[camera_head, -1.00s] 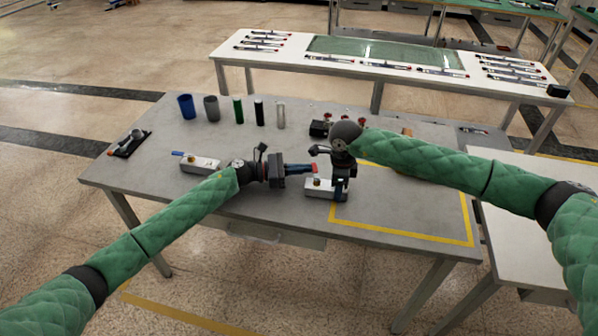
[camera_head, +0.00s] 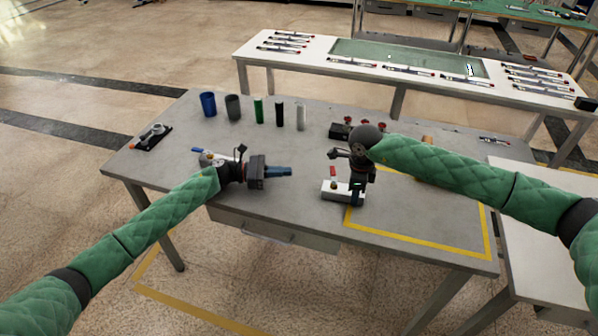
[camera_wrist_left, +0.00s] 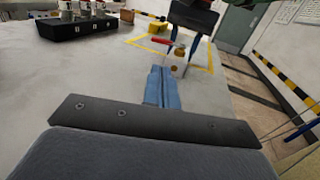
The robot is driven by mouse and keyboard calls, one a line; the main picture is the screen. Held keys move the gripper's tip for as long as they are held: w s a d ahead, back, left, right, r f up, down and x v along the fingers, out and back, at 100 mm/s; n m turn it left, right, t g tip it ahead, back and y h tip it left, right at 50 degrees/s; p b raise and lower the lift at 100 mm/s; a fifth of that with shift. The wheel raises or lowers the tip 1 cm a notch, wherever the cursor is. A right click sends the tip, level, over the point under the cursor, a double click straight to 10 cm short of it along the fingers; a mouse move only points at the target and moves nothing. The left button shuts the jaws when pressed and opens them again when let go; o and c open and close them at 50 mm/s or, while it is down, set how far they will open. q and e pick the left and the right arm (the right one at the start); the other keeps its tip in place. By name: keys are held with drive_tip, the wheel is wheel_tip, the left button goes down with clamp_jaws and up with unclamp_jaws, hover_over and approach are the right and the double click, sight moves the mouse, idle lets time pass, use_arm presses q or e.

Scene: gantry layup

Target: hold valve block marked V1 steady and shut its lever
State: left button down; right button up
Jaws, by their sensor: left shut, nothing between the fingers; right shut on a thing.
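A pale valve block (camera_head: 332,194) with a brass fitting and a red lever (camera_head: 333,172) sits on the grey table; no V1 marking is legible. The lever stands up in the head view, at the block's left part. My right gripper (camera_head: 357,195) comes down from above and is shut on the block's right part. My left gripper (camera_head: 290,172) is shut and empty, left of the block and apart from it. In the left wrist view, its closed blue fingers (camera_wrist_left: 162,85) point toward the red lever (camera_wrist_left: 160,41) and my right gripper (camera_wrist_left: 187,48).
A second block with a blue lever (camera_head: 197,150) is partly hidden behind my left arm. Several cylinders, including a blue cup (camera_head: 208,103), line the back. A black box with red knobs (camera_head: 340,131) stands behind my right gripper. Yellow tape (camera_head: 420,243) marks the right side.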

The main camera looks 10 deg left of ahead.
use_arm(q)
drive_tip(key=shift+s+a, duration=0.2)
drive_tip(key=shift+a, duration=1.1)
drive_tip(key=c, duration=1.6)
unclamp_jaws()
drive_tip(key=shift+d+r, duration=0.1)
drive_tip(key=shift+o, duration=1.1)
drive_tip(key=shift+w+d+r+g, duration=0.2)
drive_tip(key=shift+d+r+g, duration=0.05)
drive_tip(key=shift+g, duration=0.15)
drive_tip(key=w+d+r+n+g+y, duration=0.3)
drive_tip(key=w+d+r+n+g, duration=0.15)
drive_tip(key=d+r, duration=0.35)
drive_tip(key=n+g+y, duration=0.2)
drive_tip(key=n+y, duration=1.2)
approach(333, 170)
drive_tip(key=shift+m, duration=0.25)
drive_tip(key=x, duration=0.7)
drive_tip(key=shift+f, duration=0.2)
